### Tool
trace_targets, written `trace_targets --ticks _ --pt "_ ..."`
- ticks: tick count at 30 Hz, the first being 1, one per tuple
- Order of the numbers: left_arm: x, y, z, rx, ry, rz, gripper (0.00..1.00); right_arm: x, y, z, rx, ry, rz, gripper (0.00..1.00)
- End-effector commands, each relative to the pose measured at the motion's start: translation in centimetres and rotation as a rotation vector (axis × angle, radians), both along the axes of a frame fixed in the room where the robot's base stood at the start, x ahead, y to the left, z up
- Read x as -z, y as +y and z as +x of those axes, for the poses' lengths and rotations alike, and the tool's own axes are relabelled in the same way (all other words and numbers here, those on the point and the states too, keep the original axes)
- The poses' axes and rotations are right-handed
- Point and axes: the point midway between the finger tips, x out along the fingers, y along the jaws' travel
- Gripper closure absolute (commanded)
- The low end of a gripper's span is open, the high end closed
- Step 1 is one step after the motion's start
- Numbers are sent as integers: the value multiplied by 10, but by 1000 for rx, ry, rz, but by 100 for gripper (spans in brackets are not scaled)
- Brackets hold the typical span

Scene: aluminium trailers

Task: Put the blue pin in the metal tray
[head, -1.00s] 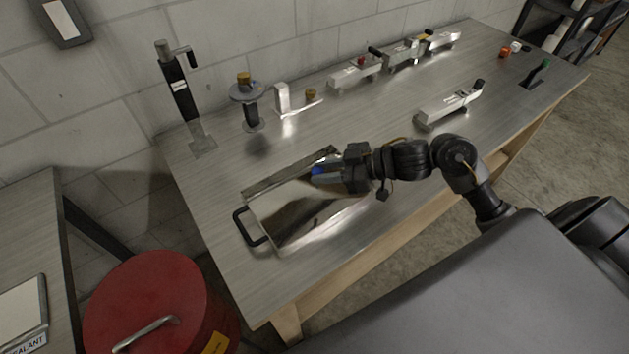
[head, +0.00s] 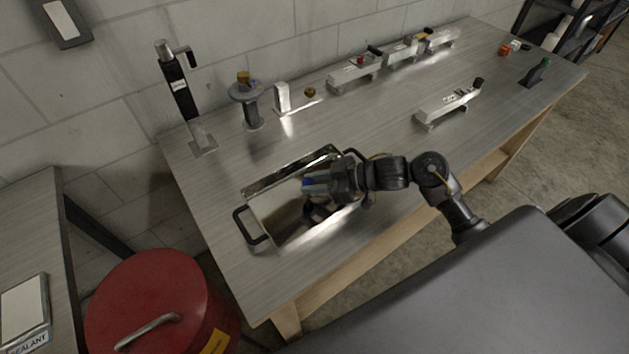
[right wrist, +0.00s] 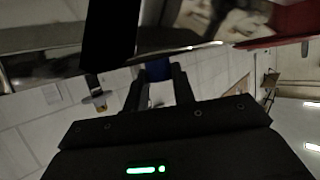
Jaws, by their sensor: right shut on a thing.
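The metal tray (head: 262,212) is a shiny rectangular pan with black handles on the table's near left part. My right gripper (head: 316,187) is over the tray, pointing left, and is shut on the blue pin (head: 307,183). Only a small blue part of the pin shows at the fingertips; the rest is hidden by the gripper. In the right wrist view a dark blue bit of the pin (right wrist: 158,69) shows between the two dark fingers. The tray's inside reflects the gripper, and I cannot tell how high the pin is above it. My left gripper is not in view.
A clamp stand (head: 178,88), a round spool-like fixture (head: 248,104) and several metal blocks with levers line the table's back. Another lever block (head: 448,108) lies to the right of the tray. A red drum (head: 160,305) stands on the floor at the left front.

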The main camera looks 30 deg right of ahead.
Motion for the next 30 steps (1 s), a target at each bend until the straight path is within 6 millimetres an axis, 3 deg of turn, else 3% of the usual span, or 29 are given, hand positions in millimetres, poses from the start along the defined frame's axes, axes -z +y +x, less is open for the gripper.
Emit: trace_targets --ticks 3,4,9,20,30 --pt "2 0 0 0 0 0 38 4 0 0 0 1 1 96" --pt "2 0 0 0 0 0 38 4 0 0 0 1 1 73" --pt "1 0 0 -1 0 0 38 3 0 0 0 0 0 53" --pt "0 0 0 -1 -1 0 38 -1 -2 -1 0 -1 -2 53" --pt "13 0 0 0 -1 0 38 -23 -51 -38 -1 0 -6 53"
